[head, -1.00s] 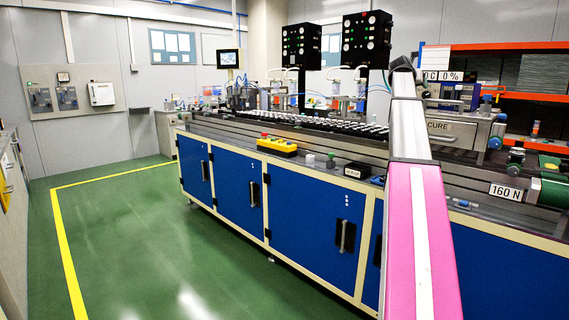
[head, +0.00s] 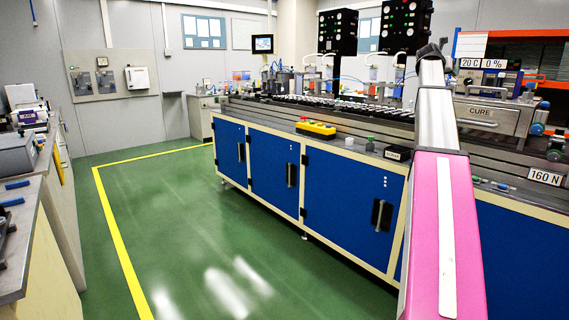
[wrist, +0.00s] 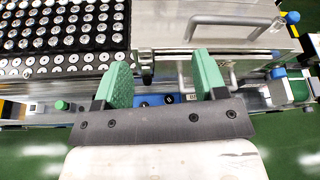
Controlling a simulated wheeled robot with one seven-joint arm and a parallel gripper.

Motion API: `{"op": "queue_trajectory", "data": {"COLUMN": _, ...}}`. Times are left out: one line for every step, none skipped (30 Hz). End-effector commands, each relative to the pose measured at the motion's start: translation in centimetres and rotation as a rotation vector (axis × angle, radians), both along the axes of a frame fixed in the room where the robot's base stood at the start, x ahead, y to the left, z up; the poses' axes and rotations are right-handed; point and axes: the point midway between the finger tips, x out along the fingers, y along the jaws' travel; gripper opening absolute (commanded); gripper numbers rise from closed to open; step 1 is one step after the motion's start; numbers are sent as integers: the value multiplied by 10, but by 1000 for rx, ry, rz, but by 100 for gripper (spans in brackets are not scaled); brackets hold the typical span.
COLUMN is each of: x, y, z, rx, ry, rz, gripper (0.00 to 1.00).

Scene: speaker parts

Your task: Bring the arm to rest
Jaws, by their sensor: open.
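My gripper (wrist: 160,82) is open in the wrist view, its two green finger pads wide apart with nothing between them. It hangs over the front edge of the workbench, between a black tray of round speaker parts (wrist: 62,28) and a metal box with a bar handle (wrist: 232,22). In the head view my pink and silver arm reaches forward over the right part of the bench; the fingers themselves are hidden there.
The long bench with blue doors (head: 345,200) runs along the right. A yellow button box (head: 316,129) sits on its front ledge. The CURE oven (head: 490,118) stands right of my arm. A grey counter (head: 22,225) is at the left. The green floor (head: 190,240) between is clear.

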Motion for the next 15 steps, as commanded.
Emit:
{"op": "queue_trajectory", "data": {"x": 0, "y": 2, "z": -5, "rx": -22, "ry": 5, "rz": 4, "gripper": 65}}
{"op": "queue_trajectory", "data": {"x": 1, "y": 3, "z": -7, "rx": -37, "ry": 7, "rz": 7, "gripper": 65}}
{"op": "queue_trajectory", "data": {"x": 2, "y": 4, "z": -10, "rx": -55, "ry": 9, "rz": 12, "gripper": 65}}
{"op": "queue_trajectory", "data": {"x": 2, "y": 5, "z": -12, "rx": -72, "ry": 12, "rz": 15, "gripper": 65}}
{"op": "queue_trajectory", "data": {"x": 3, "y": 7, "z": -15, "rx": -87, "ry": 14, "rz": 19, "gripper": 65}}
{"op": "queue_trajectory", "data": {"x": 4, "y": 9, "z": -19, "rx": -112, "ry": 18, "rz": 25, "gripper": 65}}
{"op": "queue_trajectory", "data": {"x": 5, "y": 10, "z": -22, "rx": -130, "ry": 22, "rz": 29, "gripper": 65}}
{"op": "queue_trajectory", "data": {"x": 6, "y": 12, "z": -24, "rx": -151, "ry": 25, "rz": 36, "gripper": 65}}
{"op": "queue_trajectory", "data": {"x": 7, "y": 16, "z": -29, "rx": -181, "ry": 30, "rz": 45, "gripper": 65}}
{"op": "queue_trajectory", "data": {"x": 8, "y": 18, "z": -32, "rx": -206, "ry": 35, "rz": 52, "gripper": 65}}
{"op": "queue_trajectory", "data": {"x": 9, "y": 21, "z": -36, "rx": -231, "ry": 40, "rz": 60, "gripper": 65}}
{"op": "queue_trajectory", "data": {"x": 11, "y": 26, "z": -42, "rx": -267, "ry": 48, "rz": 71, "gripper": 65}}
{"op": "queue_trajectory", "data": {"x": 12, "y": 29, "z": -45, "rx": -297, "ry": 54, "rz": 82, "gripper": 65}}
{"op": "queue_trajectory", "data": {"x": 13, "y": 33, "z": -49, "rx": -327, "ry": 60, "rz": 92, "gripper": 65}}
{"op": "queue_trajectory", "data": {"x": 15, "y": 38, "z": -56, "rx": -370, "ry": 69, "rz": 108, "gripper": 65}}
